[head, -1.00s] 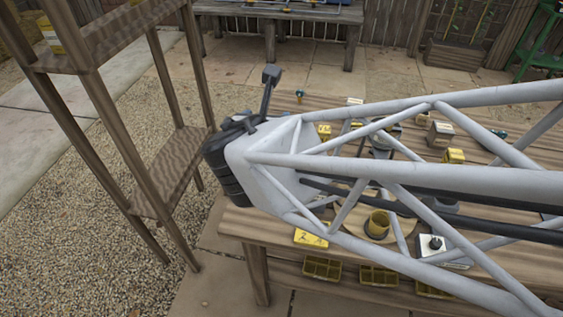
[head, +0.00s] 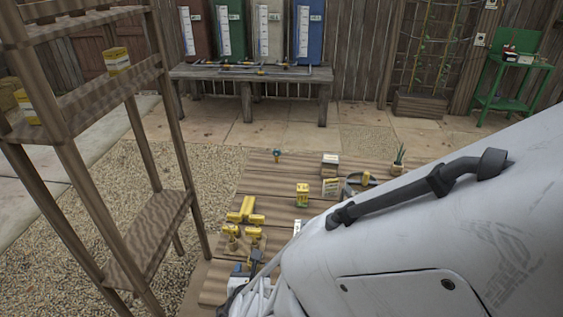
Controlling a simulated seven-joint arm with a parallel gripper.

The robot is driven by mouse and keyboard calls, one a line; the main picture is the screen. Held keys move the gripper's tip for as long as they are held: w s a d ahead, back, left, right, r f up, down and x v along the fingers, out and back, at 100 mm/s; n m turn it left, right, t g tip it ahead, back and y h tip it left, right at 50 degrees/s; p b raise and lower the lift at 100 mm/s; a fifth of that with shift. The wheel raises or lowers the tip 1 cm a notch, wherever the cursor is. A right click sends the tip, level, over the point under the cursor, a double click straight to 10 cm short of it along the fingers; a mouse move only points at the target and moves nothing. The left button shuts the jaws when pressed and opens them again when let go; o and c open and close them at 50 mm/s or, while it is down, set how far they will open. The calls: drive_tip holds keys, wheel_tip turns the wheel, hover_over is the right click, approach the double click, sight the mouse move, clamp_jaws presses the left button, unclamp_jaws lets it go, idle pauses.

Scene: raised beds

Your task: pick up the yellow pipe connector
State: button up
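Several small yellow pieces (head: 246,208) lie grouped on the left side of the near wooden table; two more stand just below them. Another small yellow piece (head: 261,72) shows by the grey pipes on the far bench. I cannot tell which of these is the pipe connector. The dark end of my gripper (head: 247,268) seems to show at the lower middle, beyond the white lattice of my arm and just below the yellow group. Its fingers are too small and covered to read. My white arm hides the table's right side.
A wooden shelf (head: 158,228) stands at left. A yellow box (head: 303,194), a cream box (head: 330,188), a dark-topped box (head: 330,164) and a potted plant (head: 398,160) stand on the near table. The far bench (head: 250,74) has coloured tanks behind. Paving between is clear.

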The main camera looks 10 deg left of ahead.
drive_tip(key=shift+f, duration=0.35)
drive_tip(key=shift+x, duration=1.35)
drive_tip(key=shift+a+x, duration=0.15)
drive_tip(key=shift+x, duration=1.15)
drive_tip(key=shift+a+x, duration=0.15)
drive_tip(key=shift+x, duration=1.15)
drive_tip(key=shift+c, duration=0.5)
